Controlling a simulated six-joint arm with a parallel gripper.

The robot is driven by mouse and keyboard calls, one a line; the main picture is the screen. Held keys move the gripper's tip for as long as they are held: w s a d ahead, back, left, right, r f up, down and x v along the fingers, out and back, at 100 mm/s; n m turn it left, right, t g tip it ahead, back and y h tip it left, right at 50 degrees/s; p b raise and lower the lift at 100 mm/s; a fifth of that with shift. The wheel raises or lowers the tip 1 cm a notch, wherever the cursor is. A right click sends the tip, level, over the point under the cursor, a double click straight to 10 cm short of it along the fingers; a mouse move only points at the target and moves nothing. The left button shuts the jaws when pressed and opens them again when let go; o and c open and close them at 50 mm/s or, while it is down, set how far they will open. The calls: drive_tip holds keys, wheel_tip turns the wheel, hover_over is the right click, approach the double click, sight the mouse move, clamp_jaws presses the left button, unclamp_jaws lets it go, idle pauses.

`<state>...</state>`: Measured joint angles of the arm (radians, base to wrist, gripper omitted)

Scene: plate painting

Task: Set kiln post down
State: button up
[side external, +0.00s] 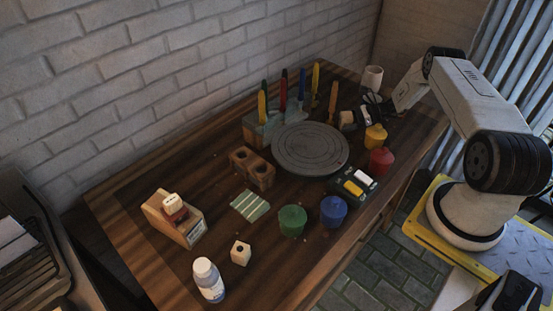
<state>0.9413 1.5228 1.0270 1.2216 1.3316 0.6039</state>
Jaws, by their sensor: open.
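A small cream block with a dark hole in its top (240,252), which looks like the kiln post, stands upright on the wooden table near its front left edge. Nothing touches it. My gripper (366,108) is far from it, at the right back of the table beyond the round grey wheel. The gripper is open, though its fingertips are small and dark here. A tan piece with a dark part (347,119) shows close to the gripper; I cannot tell what it is or whether they touch.
The grey turntable (310,148) fills the table's middle. Upright coloured tools (283,92) stand behind it. Green (292,220), blue (333,211), red (381,160) and yellow (376,136) pots line the front. A white bottle (208,280) stands near the block; a white cup (372,78) stands at back.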

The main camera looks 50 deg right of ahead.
drive_tip(key=shift+s+d+r, duration=0.15)
drive_tip(key=shift+s+d, duration=0.05)
drive_tip(key=shift+d, duration=0.1)
drive_tip(key=shift+v, duration=1)
wheel_tip(320, 180, up, 5)
drive_tip(key=shift+s+r, duration=0.1)
drive_tip(key=shift+r, duration=0.95)
drive_tip(key=shift+o, duration=0.4)
